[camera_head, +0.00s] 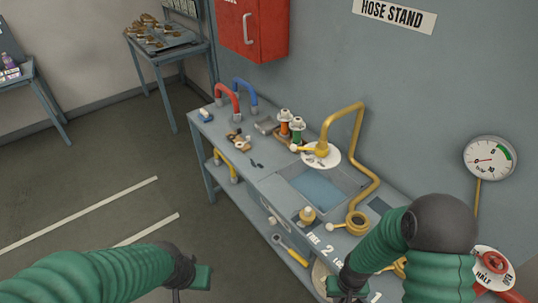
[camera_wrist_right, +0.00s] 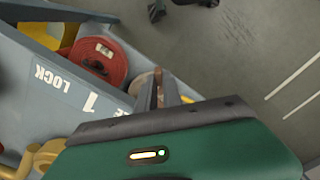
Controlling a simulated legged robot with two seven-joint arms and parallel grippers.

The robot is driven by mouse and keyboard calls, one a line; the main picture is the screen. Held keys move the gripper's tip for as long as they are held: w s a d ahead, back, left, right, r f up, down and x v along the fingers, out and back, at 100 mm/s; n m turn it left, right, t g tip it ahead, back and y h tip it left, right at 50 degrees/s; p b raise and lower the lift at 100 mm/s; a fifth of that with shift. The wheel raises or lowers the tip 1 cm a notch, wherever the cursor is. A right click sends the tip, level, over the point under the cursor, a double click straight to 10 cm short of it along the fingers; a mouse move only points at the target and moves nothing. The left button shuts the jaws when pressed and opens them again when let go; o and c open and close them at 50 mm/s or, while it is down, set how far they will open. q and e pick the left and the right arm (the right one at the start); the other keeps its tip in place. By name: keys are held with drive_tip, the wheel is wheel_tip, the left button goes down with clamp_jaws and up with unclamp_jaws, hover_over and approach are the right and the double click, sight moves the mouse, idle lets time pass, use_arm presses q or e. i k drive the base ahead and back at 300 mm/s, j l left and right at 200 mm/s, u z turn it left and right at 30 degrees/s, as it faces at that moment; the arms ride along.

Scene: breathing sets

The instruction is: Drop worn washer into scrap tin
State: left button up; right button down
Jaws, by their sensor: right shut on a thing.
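My right gripper (camera_wrist_right: 160,78) is shut on a small brown thing (camera_wrist_right: 158,75), seen nearly edge-on in the right wrist view; it looks like the worn washer. In the head view this arm reaches over the front right of the bench, and its fingertips are hidden. My left gripper (camera_head: 176,297) is at the bottom edge of the head view, away from the bench; its fingers are mostly cut off. A small grey open container (camera_head: 267,126) at the back of the bench may be the scrap tin; I cannot tell for sure.
The grey bench (camera_head: 262,178) has a water basin (camera_head: 322,188), a bent yellow pipe (camera_head: 357,140), red (camera_head: 228,95) and blue (camera_head: 246,90) hoops, and small brown parts (camera_head: 241,144). A red hose coil (camera_wrist_right: 100,60) lies below the bench edge.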

sight(268, 125)
drive_tip(key=i+j, duration=0.2)
drive_tip(key=i+j+z, duration=0.1)
drive_tip(key=i+j, duration=0.15)
drive_tip(key=j, duration=0.2)
drive_tip(key=i+j, duration=0.2)
drive_tip(key=j, duration=0.15)
drive_tip(key=i+j+z, duration=0.15)
drive_tip(key=j, duration=0.2)
drive_tip(key=i+j, duration=0.25)
drive_tip(key=i+j+z, duration=0.1)
drive_tip(key=j, duration=0.35)
drive_tip(key=i, duration=0.1)
